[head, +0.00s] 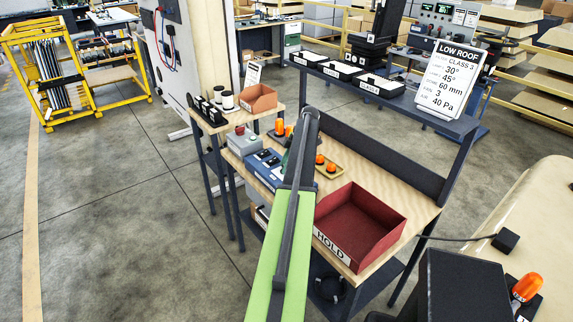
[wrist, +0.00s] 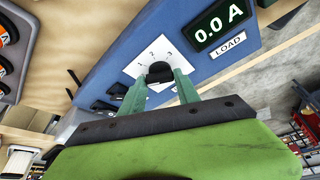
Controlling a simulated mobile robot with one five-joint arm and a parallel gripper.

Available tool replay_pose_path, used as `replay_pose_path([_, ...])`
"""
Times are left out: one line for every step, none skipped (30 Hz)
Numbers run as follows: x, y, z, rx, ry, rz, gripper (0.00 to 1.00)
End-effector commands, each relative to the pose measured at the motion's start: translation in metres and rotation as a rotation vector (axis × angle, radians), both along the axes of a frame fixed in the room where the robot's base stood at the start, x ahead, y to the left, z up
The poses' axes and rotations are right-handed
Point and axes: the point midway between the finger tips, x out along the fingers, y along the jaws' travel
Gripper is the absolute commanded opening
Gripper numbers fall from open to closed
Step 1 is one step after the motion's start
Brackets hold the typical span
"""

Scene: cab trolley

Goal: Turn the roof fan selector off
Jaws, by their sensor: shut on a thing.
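The roof fan selector, a black knob (wrist: 159,70) on a white numbered plate (wrist: 160,54), sits on a sloped blue panel (wrist: 120,62). My gripper (wrist: 160,80) has its two green fingers closed around the knob from either side. The knob's pointer is hidden between the fingers, so its setting cannot be read. A display (wrist: 220,21) on the panel reads 0.0 A above a LOAD label. In the head view the blue panel box (head: 262,163) stands on the wooden bench; my arm covers its right side, and the fingertips and knob are hidden.
A red HOLD bin (head: 358,222) stands on the bench right of my arm. A grey box with a red button (head: 243,138) is beside the panel. A shelf with black trays (head: 353,82) runs above the back.

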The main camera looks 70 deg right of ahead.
Motion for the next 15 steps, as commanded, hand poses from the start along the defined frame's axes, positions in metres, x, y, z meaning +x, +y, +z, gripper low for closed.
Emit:
replay_pose_path([-0.0037,-0.0027,-0.0001,-0.001,0.006,0.02,0.0])
replay_pose_path([-0.0037,-0.0027,-0.0002,-0.001,0.006,0.034,0.0])
replay_pose_path([-0.0038,-0.0027,-0.0002,-0.001,0.006,0.053,0.0])
replay_pose_path([-0.0037,-0.0025,-0.0001,-0.001,0.006,0.065,0.0])
replay_pose_path([-0.0037,-0.0025,-0.0001,-0.001,0.006,0.076,0.0])
replay_pose_path([-0.0037,-0.0025,-0.0001,-0.001,0.006,0.089,0.0])
replay_pose_path([-0.0037,-0.0025,-0.0001,-0.001,0.006,0.096,0.0])
replay_pose_path([-0.0037,-0.0025,-0.0001,-0.002,0.006,0.104,0.0])
replay_pose_path([-0.0037,-0.0025,-0.0001,-0.002,0.006,0.113,0.0])
replay_pose_path([-0.0037,-0.0026,-0.0001,-0.002,0.005,0.118,0.0])
replay_pose_path([-0.0037,-0.0025,-0.0001,-0.002,0.006,0.123,0.0])
replay_pose_path([-0.0038,-0.0024,-0.0001,-0.001,0.006,0.127,0.0])
replay_pose_path([-0.0038,-0.0024,-0.0001,-0.002,0.006,0.13,0.0])
replay_pose_path([-0.0038,-0.0023,-0.0001,-0.001,0.006,0.133,0.0])
replay_pose_path([-0.0038,-0.0023,-0.0001,-0.001,0.006,0.135,0.0])
